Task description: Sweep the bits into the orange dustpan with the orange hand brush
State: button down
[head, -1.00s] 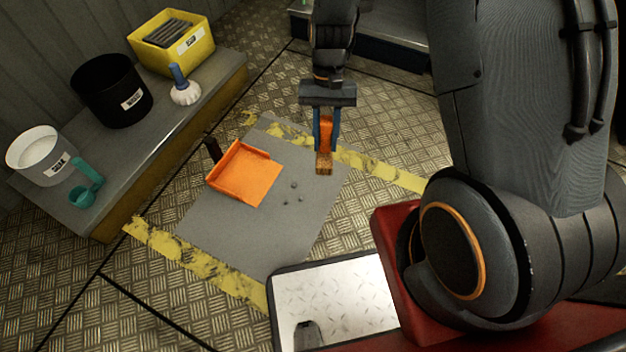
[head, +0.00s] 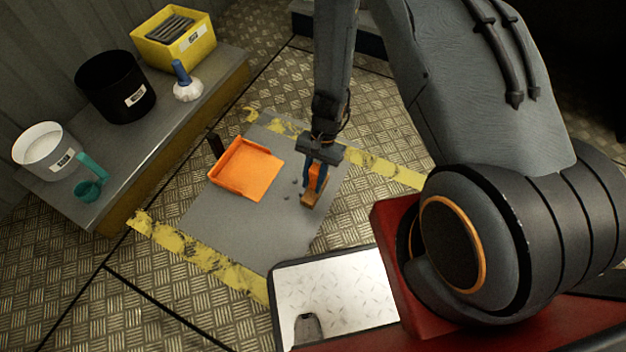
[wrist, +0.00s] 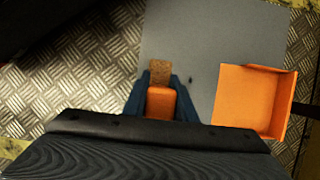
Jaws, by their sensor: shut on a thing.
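The orange dustpan (head: 250,168) lies on the grey mat (head: 232,228), its dark handle pointing to the back left. In the wrist view the dustpan (wrist: 245,98) is at the right. A few small dark bits (head: 293,183) lie on the mat between the dustpan and the brush; one bit (wrist: 190,79) shows in the wrist view. My gripper (head: 315,178) is shut on the orange hand brush (head: 314,190). The brush's tan bristles are low at the mat, to the right of the bits; I cannot tell whether they touch it. Some bits may be hidden behind the brush.
Yellow worn stripes (head: 195,255) border the mat. On a low bench (head: 150,165) at the left stand a yellow bin (head: 175,45), a black bin (head: 115,85), a white bucket (head: 42,150), a teal scoop (head: 90,180) and a white, blue-handled brush (head: 186,85). The mat's front is clear.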

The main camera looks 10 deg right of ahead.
aim_at(313, 190)
jog(key=shift+s, duration=0.1)
jog(key=shift+f, duration=0.1)
jog(key=shift+f+b, duration=1.35)
jog(key=shift+f, duration=2.05)
jog(key=shift+w+a+b, duration=0.5)
jog(key=shift+w+a, duration=1)
jog(key=shift+a, duration=0.4)
jog(key=shift+w+a+b, duration=0.5)
jog(key=shift+w+a, duration=1)
jog(key=shift+a, duration=0.4)
jog(key=shift+w+a+b, duration=0.5)
jog(key=shift+w+a, duration=1)
jog(key=shift+a, duration=0.4)
jog(key=shift+w+a+r+b, duration=0.2)
jog(key=shift+w+a+b, duration=0.65)
jog(key=shift+w+a, duration=0.65)
jog(key=shift+w+a+r+b, duration=0.15)
jog(key=shift+w+a+b, duration=0.85)
jog(key=shift+a, duration=0.8)
jog(key=shift+w+a+r+b, duration=0.2)
jog(key=shift+w+a+b, duration=0.5)
jog(key=shift+w+a, duration=0.85)
notch_tip(313, 190, up, 6)
jog(key=p, duration=0.3)
jog(key=shift+a+p, duration=0.3)
jog(key=shift+p, duration=0.05)
jog(key=shift+d, duration=0.1)
